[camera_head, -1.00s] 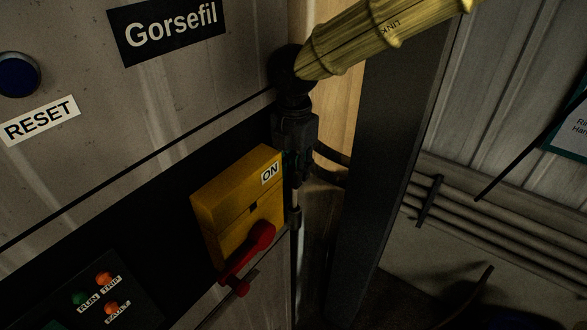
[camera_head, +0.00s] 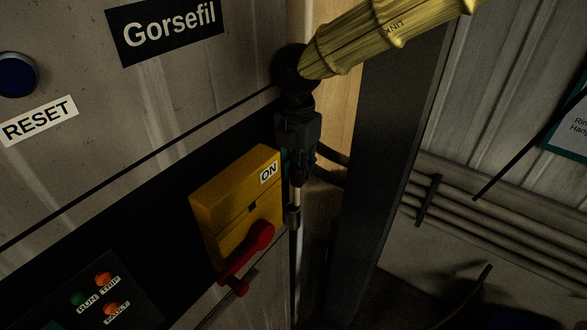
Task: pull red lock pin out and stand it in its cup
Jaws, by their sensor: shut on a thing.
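My gripper (camera_head: 298,160) points down at the right edge of the grey cabinet, just right of the yellow switch box. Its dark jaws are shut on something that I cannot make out. A thin pale rod shows directly below the jaws; whether they hold it I cannot tell. A red lever (camera_head: 248,252) is on the lower front of the yellow box, down and left of my gripper and apart from it. A small red knob (camera_head: 239,288) shows below the lever. I cannot make out a separate red lock pin or its cup.
The yellow switch box (camera_head: 236,205) marked ON projects from the cabinet (camera_head: 190,95). A panel with green and orange lamps (camera_head: 105,279) is at lower left. A dark upright post (camera_head: 385,150) stands close right of my gripper. Pipes (camera_head: 470,222) run along the back wall.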

